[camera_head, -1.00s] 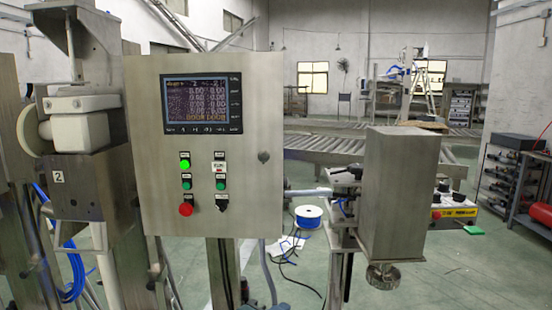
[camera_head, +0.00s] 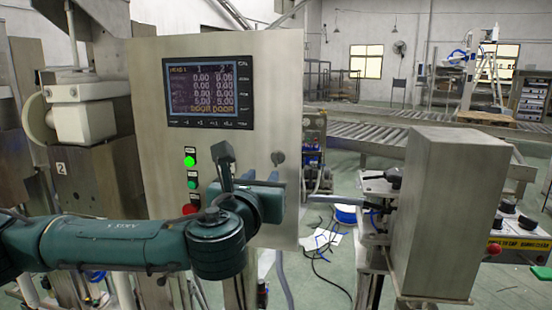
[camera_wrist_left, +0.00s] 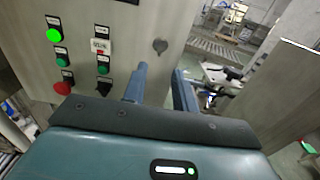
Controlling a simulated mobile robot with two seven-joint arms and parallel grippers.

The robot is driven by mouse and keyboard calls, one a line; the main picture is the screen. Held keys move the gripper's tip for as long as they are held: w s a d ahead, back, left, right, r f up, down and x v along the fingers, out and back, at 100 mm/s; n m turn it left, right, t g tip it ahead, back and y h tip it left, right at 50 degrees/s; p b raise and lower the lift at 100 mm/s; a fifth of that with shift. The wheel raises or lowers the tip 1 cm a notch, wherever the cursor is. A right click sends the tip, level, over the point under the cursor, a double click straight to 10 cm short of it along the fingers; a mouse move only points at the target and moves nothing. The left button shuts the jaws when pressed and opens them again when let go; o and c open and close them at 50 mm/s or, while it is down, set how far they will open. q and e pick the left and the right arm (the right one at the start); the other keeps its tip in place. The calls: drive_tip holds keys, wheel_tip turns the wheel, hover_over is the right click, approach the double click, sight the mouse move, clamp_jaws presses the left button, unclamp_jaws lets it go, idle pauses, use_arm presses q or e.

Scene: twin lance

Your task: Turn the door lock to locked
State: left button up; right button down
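The door lock (camera_head: 278,158) is a small dark round knob near the right edge of the steel control box door (camera_head: 262,140). It also shows in the left wrist view (camera_wrist_left: 160,46), just beyond my fingertips; its exact turn position is too small to read. My left gripper (camera_head: 280,182) reaches in from the left in front of the box, with its hand below the lock. In the left wrist view its two fingers (camera_wrist_left: 160,70) are apart with nothing between them. They look apart from the lock. My right gripper is not in view.
A display (camera_head: 208,95) and lit green button (camera_head: 189,161) are left of the lock. My left arm hides some lower controls. A steel box machine (camera_head: 452,210) stands at right.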

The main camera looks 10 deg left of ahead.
sight(275, 159)
use_arm(q)
drive_tip(key=w+p, duration=0.2)
drive_tip(key=w, duration=0.8)
drive_tip(key=shift+w, duration=0.3)
drive_tip(key=shift+c, duration=0.6)
clamp_jaws()
